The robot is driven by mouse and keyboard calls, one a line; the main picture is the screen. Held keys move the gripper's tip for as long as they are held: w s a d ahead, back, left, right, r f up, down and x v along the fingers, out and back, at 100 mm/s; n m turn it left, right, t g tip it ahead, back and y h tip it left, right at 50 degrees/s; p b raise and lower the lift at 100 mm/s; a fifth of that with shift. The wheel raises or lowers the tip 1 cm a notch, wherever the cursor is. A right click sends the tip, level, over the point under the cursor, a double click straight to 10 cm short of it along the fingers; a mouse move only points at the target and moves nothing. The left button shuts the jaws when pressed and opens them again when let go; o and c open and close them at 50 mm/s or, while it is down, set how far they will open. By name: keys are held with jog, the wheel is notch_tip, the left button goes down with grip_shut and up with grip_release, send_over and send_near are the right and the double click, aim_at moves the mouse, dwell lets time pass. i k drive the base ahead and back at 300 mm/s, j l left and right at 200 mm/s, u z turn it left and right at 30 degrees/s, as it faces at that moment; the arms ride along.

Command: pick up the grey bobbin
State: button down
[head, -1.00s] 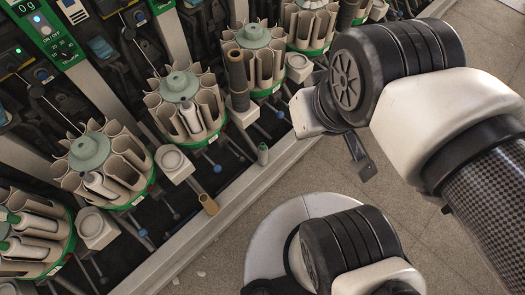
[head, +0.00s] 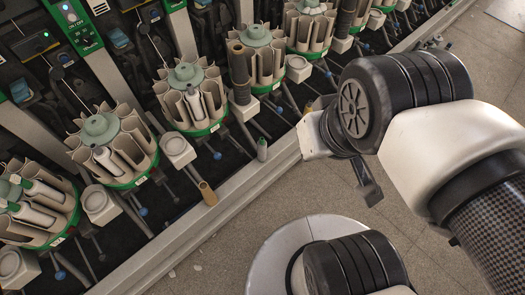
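A small grey bobbin with a green tip (head: 262,149) stands upright near the machine's front rail, left of my arm. Other pale grey bobbins sit in the round magazines, one in the magazine (head: 187,75) at upper centre and one in the magazine (head: 101,126) to its left. I cannot tell which of them the task means. My gripper (head: 372,191) is mostly hidden behind my wrist; only a dark finger part shows, over the floor to the right of the rail. Its opening cannot be seen, and no held object shows.
A brown empty tube (head: 207,193) stands near the rail. A tall dark tube (head: 239,73) stands beside a magazine. White square holders (head: 177,148) and thin levers lie between the magazines. The pale rail (head: 225,195) edges the machine; tiled floor (head: 480,75) is open at right.

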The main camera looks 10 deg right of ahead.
aim_at(261, 143)
jog(key=i+l+u, duration=0.4)
jog(key=i+l, duration=0.2)
jog(key=i, duration=0.15)
